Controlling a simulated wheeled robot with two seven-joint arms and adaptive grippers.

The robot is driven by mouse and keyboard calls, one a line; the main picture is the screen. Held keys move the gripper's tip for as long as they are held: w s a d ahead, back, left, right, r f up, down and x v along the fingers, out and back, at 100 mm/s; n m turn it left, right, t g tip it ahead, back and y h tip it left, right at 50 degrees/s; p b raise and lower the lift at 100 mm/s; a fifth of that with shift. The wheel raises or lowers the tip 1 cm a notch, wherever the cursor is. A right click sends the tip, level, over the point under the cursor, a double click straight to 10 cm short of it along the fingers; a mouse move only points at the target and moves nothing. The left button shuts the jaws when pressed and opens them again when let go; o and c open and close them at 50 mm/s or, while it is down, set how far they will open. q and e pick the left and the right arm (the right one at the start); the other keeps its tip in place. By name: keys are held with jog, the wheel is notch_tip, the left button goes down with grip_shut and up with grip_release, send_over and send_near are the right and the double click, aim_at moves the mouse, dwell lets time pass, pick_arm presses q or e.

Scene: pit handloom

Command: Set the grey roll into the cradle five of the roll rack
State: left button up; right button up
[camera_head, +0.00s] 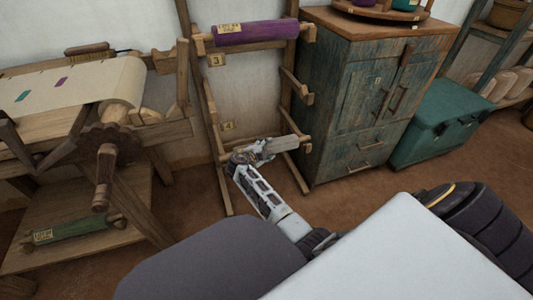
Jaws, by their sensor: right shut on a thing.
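The roll rack (206,98) is a wooden frame with pairs of arms, standing against the wall. Number plates 3 (215,60) and 4 (228,126) show on it; I cannot make out a plate for cradle five. The grey roll (276,147) is at the rack's lower arms, roughly level, its left part hidden by my right gripper (247,156). That gripper is shut on the roll, reaching in from below. I cannot tell whether the roll touches the rack's arms. My left gripper is not in view.
A purple roll (255,32) lies in an upper cradle. The loom (108,140) stands left, with a green roll (75,228) on its low shelf. A worn cabinet (350,105) stands close to the rack's right side, beside a green chest (432,125).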

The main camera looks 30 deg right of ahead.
jog(key=shift+f, duration=0.7)
jog(key=o, duration=1.5)
jog(key=shift+f, duration=0.15)
